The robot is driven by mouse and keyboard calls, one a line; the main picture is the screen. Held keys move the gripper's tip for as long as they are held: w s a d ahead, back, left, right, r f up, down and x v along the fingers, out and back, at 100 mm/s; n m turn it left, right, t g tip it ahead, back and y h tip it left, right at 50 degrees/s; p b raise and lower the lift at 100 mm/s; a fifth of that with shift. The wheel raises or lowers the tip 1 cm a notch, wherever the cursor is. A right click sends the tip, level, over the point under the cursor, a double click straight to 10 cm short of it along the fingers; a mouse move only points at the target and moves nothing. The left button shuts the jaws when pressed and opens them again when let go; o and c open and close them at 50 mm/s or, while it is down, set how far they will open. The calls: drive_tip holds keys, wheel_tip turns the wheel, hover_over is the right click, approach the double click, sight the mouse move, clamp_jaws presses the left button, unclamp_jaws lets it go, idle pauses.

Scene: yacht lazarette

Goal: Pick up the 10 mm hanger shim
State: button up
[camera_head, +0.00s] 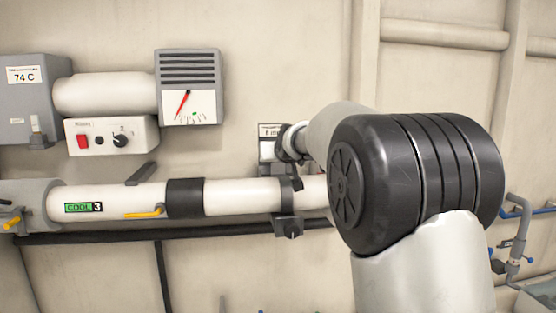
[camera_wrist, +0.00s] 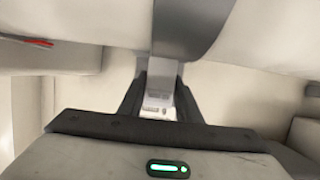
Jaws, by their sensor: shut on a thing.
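In the wrist view, my gripper (camera_wrist: 158,108) has its two dark fingers closed on a small pale grey block (camera_wrist: 157,101) with faint markings. It appears to be the shim, but I cannot read a size on it. A grey band (camera_wrist: 185,28) runs down from the top edge, just beyond the fingers. I cannot tell whether the block touches it. A dark pipe hanger (camera_head: 288,228) clasps the white pipe beside my arm.
The white pipe (camera_head: 245,197) marked COOL 3 runs across the wall. A gauge box (camera_head: 189,88) and a switch box (camera_head: 112,136) are at upper left. Blue-handled pipework (camera_head: 515,245) stands at right.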

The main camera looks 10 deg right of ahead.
drive_tip(key=shift+r, duration=3.8)
drive_tip(key=s+b, duration=0.8)
drive_tip(key=s, duration=0.5)
drive_tip(key=shift+b, duration=0.3)
drive_tip(key=shift+s, duration=0.1)
